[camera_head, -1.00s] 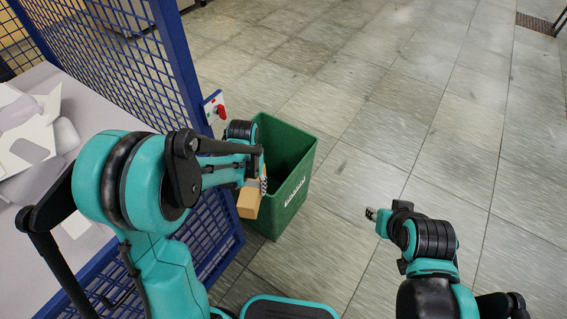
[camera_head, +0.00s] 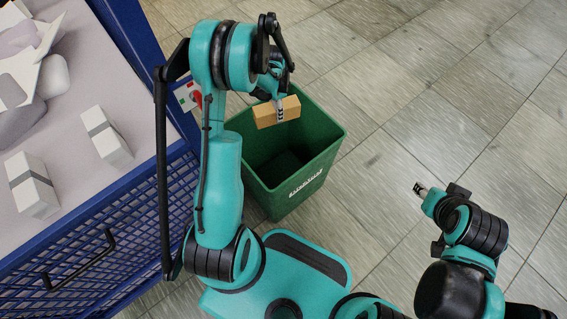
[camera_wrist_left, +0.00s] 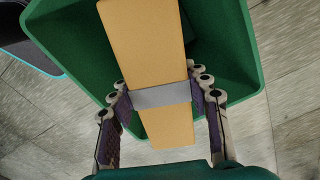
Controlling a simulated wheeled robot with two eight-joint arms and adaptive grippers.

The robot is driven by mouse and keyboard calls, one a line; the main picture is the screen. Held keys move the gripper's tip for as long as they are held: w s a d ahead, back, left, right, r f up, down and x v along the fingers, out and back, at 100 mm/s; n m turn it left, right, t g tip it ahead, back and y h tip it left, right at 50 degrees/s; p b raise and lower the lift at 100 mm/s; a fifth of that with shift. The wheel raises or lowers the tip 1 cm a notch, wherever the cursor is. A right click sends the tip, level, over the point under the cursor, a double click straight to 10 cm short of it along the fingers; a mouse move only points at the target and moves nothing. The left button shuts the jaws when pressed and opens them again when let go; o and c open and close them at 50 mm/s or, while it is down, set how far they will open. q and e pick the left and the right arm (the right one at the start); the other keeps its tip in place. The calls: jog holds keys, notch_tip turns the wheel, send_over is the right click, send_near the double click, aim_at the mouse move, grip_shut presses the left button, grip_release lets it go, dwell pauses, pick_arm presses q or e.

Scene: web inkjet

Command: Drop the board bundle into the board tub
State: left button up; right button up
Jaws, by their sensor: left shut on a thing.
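The board bundle (camera_head: 268,112) is a tan block with a grey band around its middle. My left gripper (camera_head: 279,108) is shut on it at the band and holds it above the opening of the green board tub (camera_head: 305,185). In the left wrist view the bundle (camera_wrist_left: 145,50) lies between the two fingers of the gripper (camera_wrist_left: 160,97), with the tub (camera_wrist_left: 235,50) below it. The tub stands upright on the floor, and the part of its inside that shows looks empty. My right gripper (camera_head: 420,189) is right of the tub; its fingers are too small to read.
A table (camera_head: 75,205) with a blue mesh side (camera_head: 100,255) stands at the left. It bears two white banded packs (camera_head: 107,137) (camera_head: 33,185) and a pile of white and grey pieces (camera_head: 30,70). A red switch (camera_head: 194,97) is on the blue frame. The tiled floor at the right is clear.

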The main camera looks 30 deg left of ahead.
pick_arm(q)
jog(key=shift+f+b, duration=1.55)
jog(key=shift+f, duration=1.35)
jog(key=o, duration=1.5)
jog(key=shift+r, duration=0.1)
notch_tip(320, 180, up, 12)
jog(key=shift+f, duration=0.1)
